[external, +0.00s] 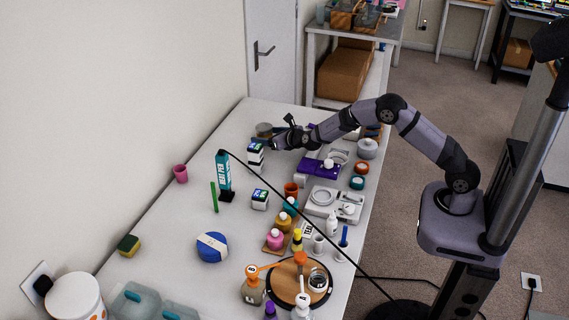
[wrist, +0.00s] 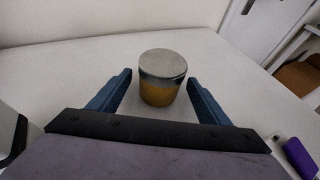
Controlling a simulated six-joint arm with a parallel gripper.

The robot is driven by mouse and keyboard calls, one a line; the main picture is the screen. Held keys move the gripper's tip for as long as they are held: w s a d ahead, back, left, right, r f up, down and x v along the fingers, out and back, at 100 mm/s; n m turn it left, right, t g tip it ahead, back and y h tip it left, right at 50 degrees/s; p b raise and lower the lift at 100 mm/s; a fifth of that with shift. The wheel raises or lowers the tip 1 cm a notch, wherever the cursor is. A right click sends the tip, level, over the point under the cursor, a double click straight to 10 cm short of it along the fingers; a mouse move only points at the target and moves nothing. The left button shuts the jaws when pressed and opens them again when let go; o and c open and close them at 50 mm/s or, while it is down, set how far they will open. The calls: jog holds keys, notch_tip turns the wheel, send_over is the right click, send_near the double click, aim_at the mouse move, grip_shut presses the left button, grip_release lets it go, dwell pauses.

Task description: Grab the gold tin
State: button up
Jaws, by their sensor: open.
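The gold tin (wrist: 161,92) stands upright on the white table in the wrist view, with a grey metal lid and a gold lower body. It sits between the tips of my open gripper (wrist: 160,88), with a visible gap to each blue finger. In the external view the tin (external: 264,129) is at the far end of the table, partly behind my gripper (external: 276,138). The wrist view shows nothing held in the jaws.
A stack of small dark-and-white boxes (external: 256,155) stands close to my gripper on its near side. A purple item (external: 318,166) lies to the right. The table beyond the tin is clear.

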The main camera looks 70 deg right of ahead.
aim_at(264, 127)
jog(key=shift+x, duration=0.95)
jog(key=c, duration=1.3)
jog(key=shift+r, duration=0.1)
notch_tip(264, 127, up, 10)
jog(key=shift+p, duration=0.35)
